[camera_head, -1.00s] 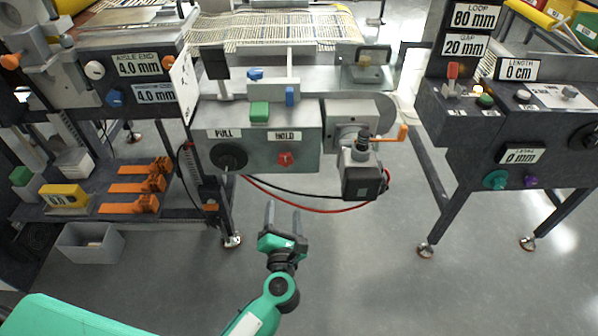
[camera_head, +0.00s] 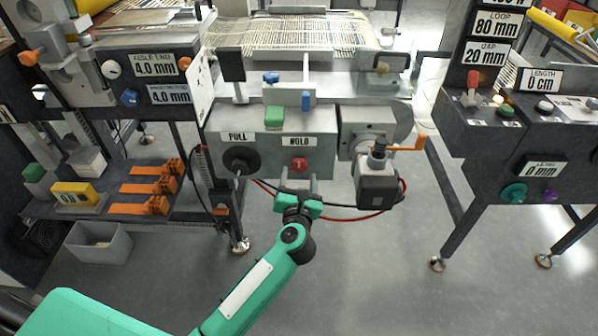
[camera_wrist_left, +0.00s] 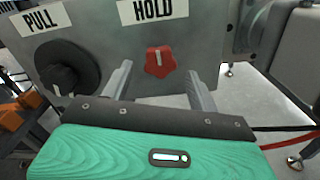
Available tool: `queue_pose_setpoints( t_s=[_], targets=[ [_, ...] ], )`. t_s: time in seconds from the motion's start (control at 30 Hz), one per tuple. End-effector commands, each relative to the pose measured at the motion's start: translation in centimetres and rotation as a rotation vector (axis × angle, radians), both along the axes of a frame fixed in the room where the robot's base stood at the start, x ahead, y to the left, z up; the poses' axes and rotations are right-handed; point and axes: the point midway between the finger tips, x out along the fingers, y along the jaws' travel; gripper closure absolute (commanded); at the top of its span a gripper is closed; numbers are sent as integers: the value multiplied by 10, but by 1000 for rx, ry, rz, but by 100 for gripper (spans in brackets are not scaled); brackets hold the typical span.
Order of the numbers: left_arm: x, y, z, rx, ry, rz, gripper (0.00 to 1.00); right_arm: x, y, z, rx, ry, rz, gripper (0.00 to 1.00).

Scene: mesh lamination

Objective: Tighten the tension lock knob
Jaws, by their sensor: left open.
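A red star-shaped knob (camera_head: 299,165) sits under the HOLD label on the front of a grey metal box (camera_head: 325,155). In the left wrist view the red knob (camera_wrist_left: 158,62) shows between and beyond my finger tips, with a pale mark on its face. Neither view labels a knob as tension lock. My left gripper (camera_head: 299,183) is open, just below and in front of the red knob, its fingers pointing at the panel. In the left wrist view the two fingers (camera_wrist_left: 160,72) stand apart on either side of the knob, with no clear contact. My right gripper is out of view.
A black PULL knob (camera_head: 241,161) is left of the red one. A motor-like block with an orange crank (camera_head: 405,148) is on the right. Red and black cables (camera_head: 350,218) hang below the box. Open floor lies between this machine and the right console (camera_head: 500,150).

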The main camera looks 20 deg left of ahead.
Motion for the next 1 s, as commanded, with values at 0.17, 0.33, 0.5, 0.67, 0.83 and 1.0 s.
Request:
queue_pose_setpoints(
  t_s=[0.17, 0.33, 0.5, 0.67, 0.83, 1.0],
  targets=[
    [20, 6, 0, 2, 0, 0, 40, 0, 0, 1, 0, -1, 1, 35],
    [27, 8, 0, 0, 0, 0, 40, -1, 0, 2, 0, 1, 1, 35],
    [28, 8, 0, 0, 0, 0, 40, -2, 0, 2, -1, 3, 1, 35],
    [27, 8, 0, 1, 0, 0, 56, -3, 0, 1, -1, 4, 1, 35],
    [27, 8, 0, 1, 1, -1, 85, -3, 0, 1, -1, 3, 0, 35],
    [27, 8, 0, 7, 2, -1, 85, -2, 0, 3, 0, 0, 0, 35]
  ],
)
